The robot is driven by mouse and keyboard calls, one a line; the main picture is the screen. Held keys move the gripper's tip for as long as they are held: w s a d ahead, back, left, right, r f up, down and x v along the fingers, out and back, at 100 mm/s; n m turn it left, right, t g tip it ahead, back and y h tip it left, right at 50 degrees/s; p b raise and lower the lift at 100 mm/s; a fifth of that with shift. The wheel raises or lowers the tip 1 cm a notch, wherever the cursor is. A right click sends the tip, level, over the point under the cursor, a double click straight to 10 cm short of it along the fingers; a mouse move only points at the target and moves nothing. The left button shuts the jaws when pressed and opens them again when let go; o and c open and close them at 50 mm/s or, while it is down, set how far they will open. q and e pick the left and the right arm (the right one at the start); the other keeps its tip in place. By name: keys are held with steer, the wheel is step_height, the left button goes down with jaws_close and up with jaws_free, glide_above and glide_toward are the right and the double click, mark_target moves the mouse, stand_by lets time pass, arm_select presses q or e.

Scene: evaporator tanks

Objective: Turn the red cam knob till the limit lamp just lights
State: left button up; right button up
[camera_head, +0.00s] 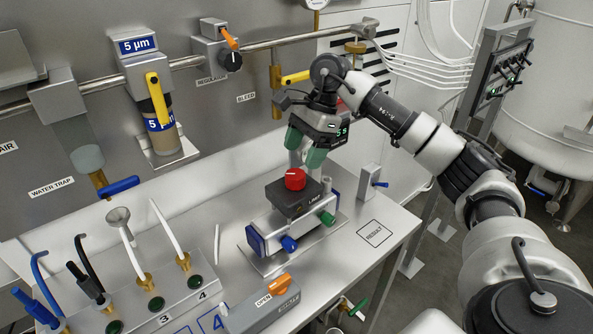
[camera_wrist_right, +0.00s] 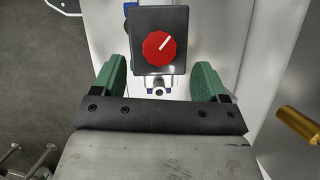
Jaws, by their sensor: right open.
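The red cam knob (camera_head: 295,179) sits on top of a black box (camera_head: 284,199) labelled LIMIT on a metal block on the bench. In the right wrist view the knob (camera_wrist_right: 159,47) shows a white pointer line aimed to the upper right. My right gripper (camera_head: 303,151) is open and empty, its green fingers pointing down just above the knob, apart from it. In the wrist view its fingers (camera_wrist_right: 159,80) stand wide, left and right of the box's lower part. I cannot make out a lit limit lamp. My left gripper is not in view.
A small blue-lever valve (camera_head: 371,183) stands to the right, and a yellow lever (camera_head: 295,78) is behind my wrist. The bench around the RESULT square (camera_head: 375,234) is clear.

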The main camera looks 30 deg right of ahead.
steer(key=shift+v, duration=2.35)
steer(key=shift+f, duration=0.15)
